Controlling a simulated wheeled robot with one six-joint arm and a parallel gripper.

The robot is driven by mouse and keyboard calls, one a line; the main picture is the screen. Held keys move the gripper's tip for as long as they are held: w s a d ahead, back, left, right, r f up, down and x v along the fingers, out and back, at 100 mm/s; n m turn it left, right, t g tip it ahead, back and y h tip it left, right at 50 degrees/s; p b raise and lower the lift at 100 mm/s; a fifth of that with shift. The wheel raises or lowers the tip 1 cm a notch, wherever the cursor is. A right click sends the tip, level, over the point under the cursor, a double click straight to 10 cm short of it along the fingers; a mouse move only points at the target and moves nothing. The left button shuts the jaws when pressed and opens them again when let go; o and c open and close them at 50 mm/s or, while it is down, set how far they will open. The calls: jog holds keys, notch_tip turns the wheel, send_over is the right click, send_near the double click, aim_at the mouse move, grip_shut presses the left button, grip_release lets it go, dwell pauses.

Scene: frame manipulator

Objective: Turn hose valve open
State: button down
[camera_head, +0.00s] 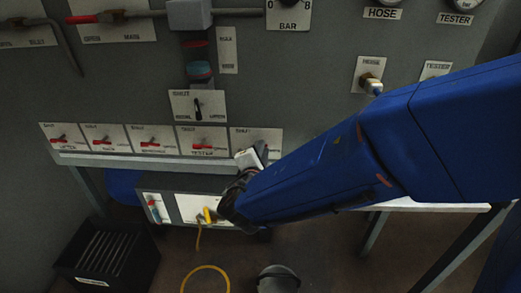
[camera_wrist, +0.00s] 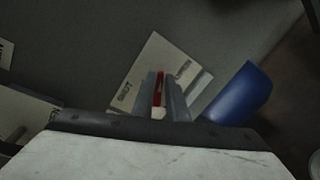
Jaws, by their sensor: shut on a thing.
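The end valve plate (camera_head: 268,136) is at the right end of the row of small red valves in the head view, with "SHUT" on it. My gripper hides its lever and lower label there, so I cannot read its name. My gripper (camera_head: 257,153) is in front of this plate. In the wrist view my gripper (camera_wrist: 161,92) is shut on a red valve lever (camera_wrist: 159,88), which stands between the two fingers. The pale valve plate (camera_wrist: 146,68) behind it shows "SHUT" at its lower left.
Several red-handled valves (camera_head: 148,143) sit to the left, one marked TESTER. The HOSE gauge label (camera_head: 382,13) and a hose fitting (camera_head: 373,86) are at upper right. A blue rounded thing (camera_wrist: 240,96) is right of the fingers. A black crate (camera_head: 107,255) stands below.

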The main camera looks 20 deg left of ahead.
jog(key=m, duration=0.1)
jog(key=m+y, duration=0.1)
jog(key=f+m, duration=0.1)
jog(key=m, duration=0.1)
jog(key=shift+d, duration=0.25)
jog(key=shift+f+y, duration=0.1)
jog(key=shift+y, duration=0.2)
dwell(0.3)
jog(key=c, duration=1.7)
grip_release()
jog(key=shift+c, duration=0.2)
jog(key=r+v, duration=0.1)
jog(key=v, duration=1.6)
jog(key=shift+s+d, duration=0.1)
